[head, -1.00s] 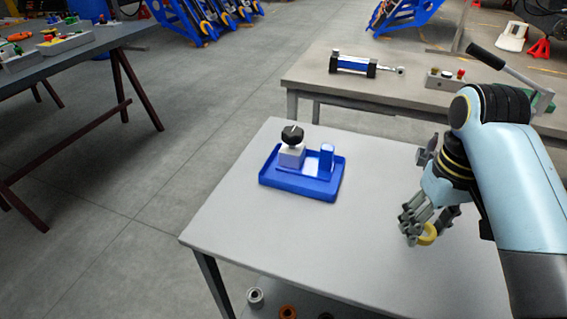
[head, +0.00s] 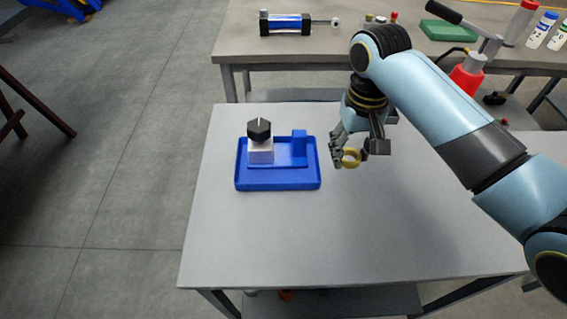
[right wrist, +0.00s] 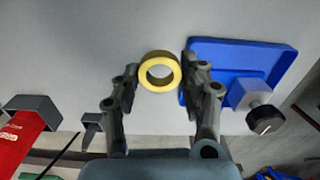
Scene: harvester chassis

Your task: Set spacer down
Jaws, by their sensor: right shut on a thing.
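The spacer is a yellow ring (head: 350,166), held in my right gripper (head: 356,156) over the light grey table (head: 270,235), just right of the blue tray. In the right wrist view the spacer (right wrist: 160,54) sits between the fingertips of my right gripper (right wrist: 160,76), its hole facing the camera. I cannot tell whether its lower edge touches the table. My left gripper is out of view.
The tray's edge (right wrist: 230,44) lies close beside one finger in the right wrist view. Behind is another table with a blue-and-black cylinder (head: 286,22), a green block (head: 448,30) and bottles. The near table's front is clear.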

